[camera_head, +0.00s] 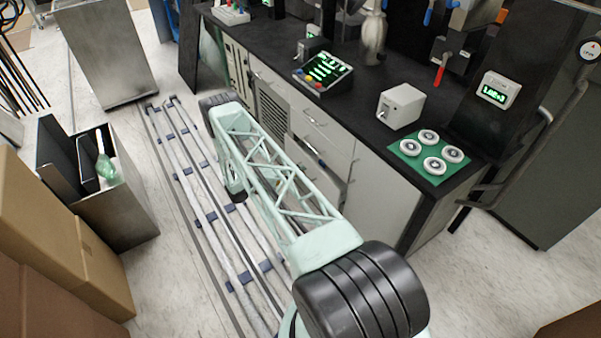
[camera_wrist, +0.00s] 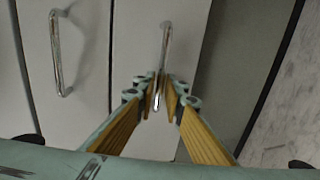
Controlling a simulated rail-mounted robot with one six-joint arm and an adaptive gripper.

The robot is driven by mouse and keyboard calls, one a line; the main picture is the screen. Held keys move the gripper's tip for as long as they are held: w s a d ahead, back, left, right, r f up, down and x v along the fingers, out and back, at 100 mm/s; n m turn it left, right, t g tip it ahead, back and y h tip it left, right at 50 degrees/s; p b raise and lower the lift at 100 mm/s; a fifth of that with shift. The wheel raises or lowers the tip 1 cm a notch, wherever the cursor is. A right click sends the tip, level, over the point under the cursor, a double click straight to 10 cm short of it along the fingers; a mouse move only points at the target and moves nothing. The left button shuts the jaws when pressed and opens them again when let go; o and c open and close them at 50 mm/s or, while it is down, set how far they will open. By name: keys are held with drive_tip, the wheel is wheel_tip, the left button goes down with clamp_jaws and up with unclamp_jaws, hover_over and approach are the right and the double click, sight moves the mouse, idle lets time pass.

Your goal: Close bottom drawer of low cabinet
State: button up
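The low cabinet (camera_head: 378,205) stands under the black worktop in the head view. Between its columns a drawer looks pulled out, with its front (camera_head: 318,182) partly hidden behind my arm. In the wrist view two pale drawer fronts lie side by side, each with a metal bar handle. The right one, nearer the floor, appears to be the bottom drawer (camera_wrist: 190,40). Its handle (camera_wrist: 165,42) runs down between the fingertips of my gripper (camera_wrist: 163,92). The tan pads are close on both sides of it; contact is not clear. My gripper is hidden in the head view.
The other drawer handle (camera_wrist: 57,55) is at left in the wrist view. Floor rails (camera_head: 205,215) run beside the cabinet. A metal bin (camera_head: 125,205) and cardboard boxes (camera_head: 50,240) stand at left. The worktop holds a control panel (camera_head: 323,72) and a white box (camera_head: 401,105).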

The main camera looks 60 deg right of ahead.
drive_tip(key=shift+s+d, duration=0.1)
drive_tip(key=shift+d, duration=0.15)
clamp_jaws()
